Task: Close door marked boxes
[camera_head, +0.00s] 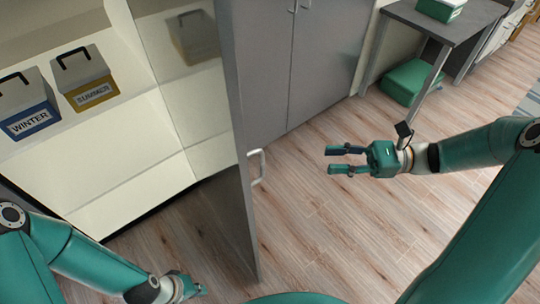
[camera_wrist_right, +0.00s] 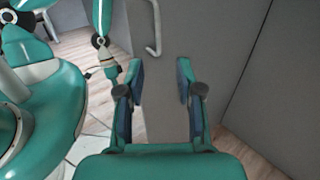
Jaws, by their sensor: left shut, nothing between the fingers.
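The grey cabinet door (camera_head: 238,190) stands open and projects toward me, with a pale bar handle (camera_head: 257,167) on its right-hand face. In the right wrist view the door (camera_wrist_right: 225,40) and its handle (camera_wrist_right: 157,30) show beyond the fingers. Inside the open cabinet are a blue and grey box marked WINTER (camera_head: 30,122) and a yellow and grey box marked SUMMER (camera_head: 92,92). My right gripper (camera_head: 333,160) is open and empty over the floor, right of the handle and apart from it. My left gripper (camera_head: 200,289) is shut and empty, low and left of the door's lower edge.
Shut grey cabinet doors (camera_head: 310,60) stand behind the open one. A grey desk (camera_head: 465,22) at the top right bears a green and white box (camera_head: 440,8). A green box (camera_head: 408,82) is under it. The wooden floor (camera_head: 310,235) right of the door is clear.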

